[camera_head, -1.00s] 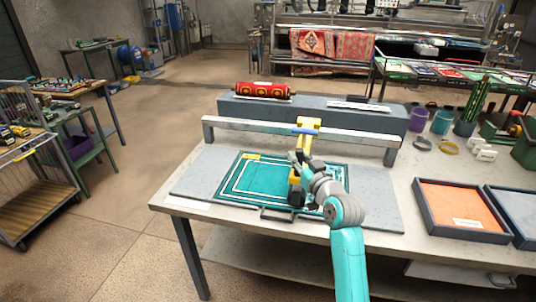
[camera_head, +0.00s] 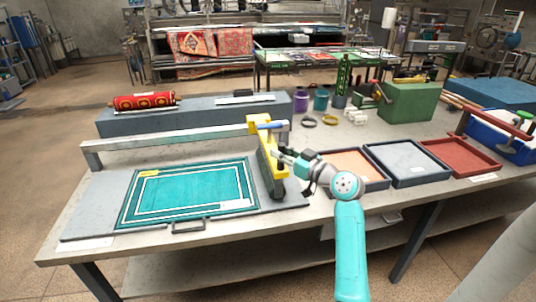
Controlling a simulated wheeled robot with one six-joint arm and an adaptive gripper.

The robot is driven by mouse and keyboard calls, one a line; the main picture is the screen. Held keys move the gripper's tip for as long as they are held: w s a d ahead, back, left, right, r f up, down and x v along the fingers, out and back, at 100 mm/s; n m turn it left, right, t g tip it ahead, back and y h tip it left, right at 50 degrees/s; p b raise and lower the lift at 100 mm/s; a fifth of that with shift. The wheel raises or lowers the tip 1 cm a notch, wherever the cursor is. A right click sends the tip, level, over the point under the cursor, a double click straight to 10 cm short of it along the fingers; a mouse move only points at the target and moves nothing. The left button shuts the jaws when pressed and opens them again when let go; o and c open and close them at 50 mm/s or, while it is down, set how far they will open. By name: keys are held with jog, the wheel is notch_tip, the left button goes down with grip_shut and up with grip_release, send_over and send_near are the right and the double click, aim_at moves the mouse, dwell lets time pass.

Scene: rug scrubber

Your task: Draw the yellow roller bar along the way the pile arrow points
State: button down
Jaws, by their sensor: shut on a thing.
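The teal rug (camera_head: 185,192) with white border lines lies flat on a grey board on the bench. A small yellow mark (camera_head: 149,173) is at its far left corner; I cannot make out an arrow on it. The yellow roller bar (camera_head: 264,160), with a dark roller, hangs from the grey rail at the rug's right edge. A blue piece (camera_head: 270,126) sits on its top. My gripper (camera_head: 279,156) is at the bar's right side, shut on it; the exact grip is partly hidden by the fingers.
The grey rail (camera_head: 180,141) spans behind the rug. A red patterned roll (camera_head: 145,101) lies on the grey block behind. Orange, grey and red trays (camera_head: 460,157) stand to the right. Cups and a green box (camera_head: 405,102) stand farther back. The rug's left part is clear.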

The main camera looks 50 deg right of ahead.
jog(key=shift+s+d, duration=0.1)
jog(key=shift+d, duration=0.1)
jog(key=c, duration=1)
grip_release()
jog(key=shift+d, duration=0.1)
jog(key=shift+o, duration=0.2)
jog(key=s, duration=1.2)
jog(key=shift+a, duration=0.3)
